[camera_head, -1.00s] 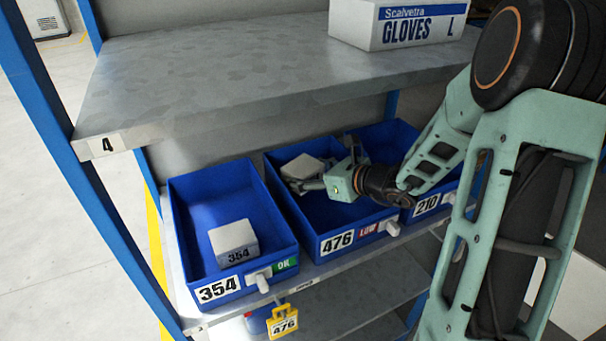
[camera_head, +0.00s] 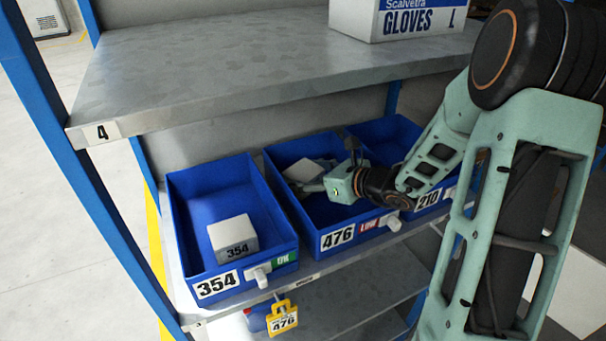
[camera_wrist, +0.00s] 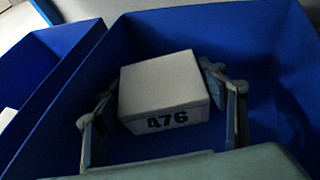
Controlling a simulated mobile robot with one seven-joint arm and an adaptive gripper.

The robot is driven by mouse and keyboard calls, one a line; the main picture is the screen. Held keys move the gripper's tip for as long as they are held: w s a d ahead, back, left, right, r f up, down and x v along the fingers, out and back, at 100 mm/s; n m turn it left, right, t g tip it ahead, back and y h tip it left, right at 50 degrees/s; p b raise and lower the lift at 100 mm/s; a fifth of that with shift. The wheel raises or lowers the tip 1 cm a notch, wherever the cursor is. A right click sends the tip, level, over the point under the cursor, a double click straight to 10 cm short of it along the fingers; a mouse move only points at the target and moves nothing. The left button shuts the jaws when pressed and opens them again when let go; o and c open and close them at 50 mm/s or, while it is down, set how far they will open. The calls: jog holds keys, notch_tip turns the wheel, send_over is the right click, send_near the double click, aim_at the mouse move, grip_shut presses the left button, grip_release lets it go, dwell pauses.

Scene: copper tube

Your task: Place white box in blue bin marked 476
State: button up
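The white box (camera_wrist: 163,92), marked 476 on its front, is inside the blue bin marked 476 (camera_wrist: 65,105). In the head view the box (camera_head: 304,171) shows low in that bin (camera_head: 316,217), towards its back left, and seems to rest on the floor. My gripper (camera_wrist: 168,110) reaches down into the bin. Its two fingers stand on either side of the box, spread apart, with gaps visible beside it. In the head view my gripper (camera_head: 318,181) is partly hidden behind the bin wall and its own wrist.
A blue bin marked 354 (camera_head: 190,235) to the left holds a white box marked 354 (camera_head: 233,238). A blue bin marked 210 (camera_head: 400,135) stands to the right, partly behind my arm. The upper shelf (camera_head: 230,80) with a gloves carton (camera_head: 400,20) overhangs behind.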

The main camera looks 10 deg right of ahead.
jog(key=shift+r, duration=0.1)
jog(key=shift+r+p, duration=0.6)
jog(key=shift+p, duration=0.15)
jog(key=v, duration=1.2)
jog(key=shift+f+b, duration=0.1)
jog(key=shift+b, duration=0.2)
